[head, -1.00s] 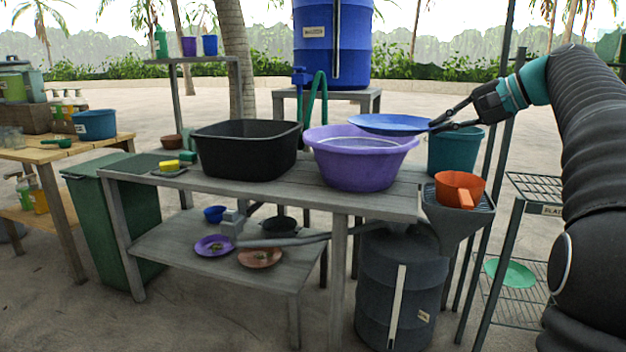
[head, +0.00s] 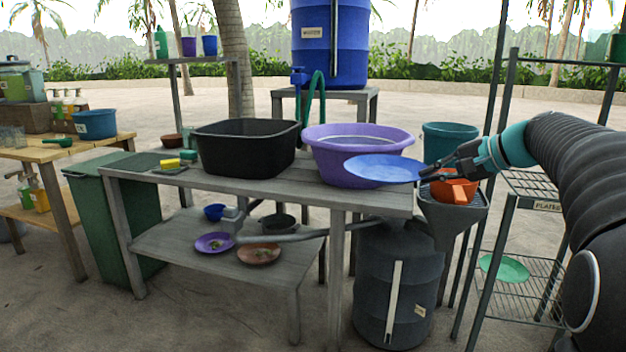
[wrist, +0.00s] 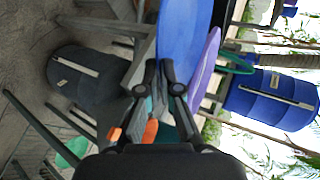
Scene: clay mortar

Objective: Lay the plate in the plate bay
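My gripper (head: 434,174) is shut on the edge of a blue plate (head: 383,168) and holds it nearly level in front of the purple basin. In the wrist view the blue plate (wrist: 183,32) extends out from between the fingers (wrist: 164,88). A wire rack (head: 520,185) stands at the right, partly hidden behind my arm. A label on its upper shelf (head: 546,205) appears to start with "PLATE". A green plate (head: 505,268) lies on its lower shelf.
The purple basin (head: 335,165) and black tub (head: 240,150) stand on the grey table. An orange pot (head: 455,188) sits in the funnel (head: 452,222) over the dark barrel (head: 385,290), below my gripper. A teal bucket (head: 450,138) stands behind. A purple plate and a brown plate (head: 259,253) lie on the lower shelf.

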